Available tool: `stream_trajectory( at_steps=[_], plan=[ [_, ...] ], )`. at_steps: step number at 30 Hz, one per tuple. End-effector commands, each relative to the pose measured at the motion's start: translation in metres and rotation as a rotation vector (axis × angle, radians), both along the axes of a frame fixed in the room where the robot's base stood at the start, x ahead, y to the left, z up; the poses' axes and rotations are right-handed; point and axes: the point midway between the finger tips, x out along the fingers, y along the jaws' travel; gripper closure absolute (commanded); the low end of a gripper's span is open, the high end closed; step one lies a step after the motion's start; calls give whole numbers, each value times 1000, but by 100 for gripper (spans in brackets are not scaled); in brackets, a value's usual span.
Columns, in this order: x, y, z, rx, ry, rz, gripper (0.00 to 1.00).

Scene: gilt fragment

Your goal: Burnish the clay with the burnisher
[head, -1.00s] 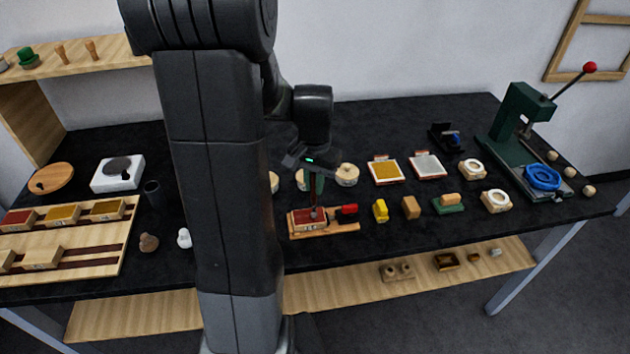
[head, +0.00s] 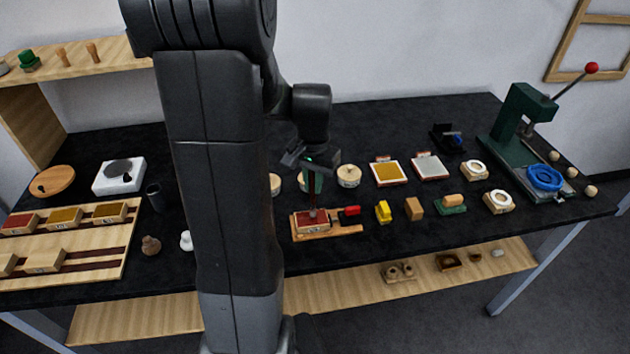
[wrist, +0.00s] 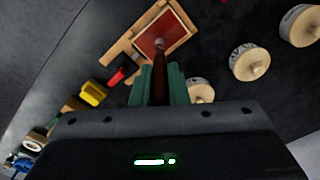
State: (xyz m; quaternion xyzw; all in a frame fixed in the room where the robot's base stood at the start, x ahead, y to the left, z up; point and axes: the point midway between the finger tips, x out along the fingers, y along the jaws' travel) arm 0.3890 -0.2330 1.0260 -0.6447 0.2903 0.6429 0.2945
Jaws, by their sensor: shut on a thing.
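The clay (head: 311,220) is a dark red slab in a small wooden frame on a wooden board near the table's front edge; it also shows in the wrist view (wrist: 172,31). My gripper (head: 313,177) is above it, its green fingers shut on the burnisher. The burnisher (wrist: 159,75) has a dark reddish-brown handle and a rounded grey tip. Its tip is at the clay's surface in both views; I cannot tell how firmly it touches. In the head view the burnisher (head: 313,198) points down, nearly upright.
Yellow (head: 382,211) and brown (head: 414,208) blocks stand to the right. Round lidded pots (head: 349,176) stand behind. A green press (head: 515,125) is at the far right.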

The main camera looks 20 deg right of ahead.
Motion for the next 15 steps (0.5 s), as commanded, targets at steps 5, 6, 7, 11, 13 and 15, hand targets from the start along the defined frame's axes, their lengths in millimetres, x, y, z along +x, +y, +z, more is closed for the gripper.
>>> stream_trajectory(
  at_steps=[5, 6, 7, 11, 13, 15],
  plan=[
    [1, 0, 25, -1, -2, 3, 100],
    [1, 1, 29, -1, -1, 3, 100],
    [1, 1, 31, -1, -1, 4, 100],
    [1, 1, 43, -1, -1, 5, 100],
    [2, 1, 49, -1, -1, 6, 100],
    [2, 2, 56, -1, -1, 7, 100]
  ],
)
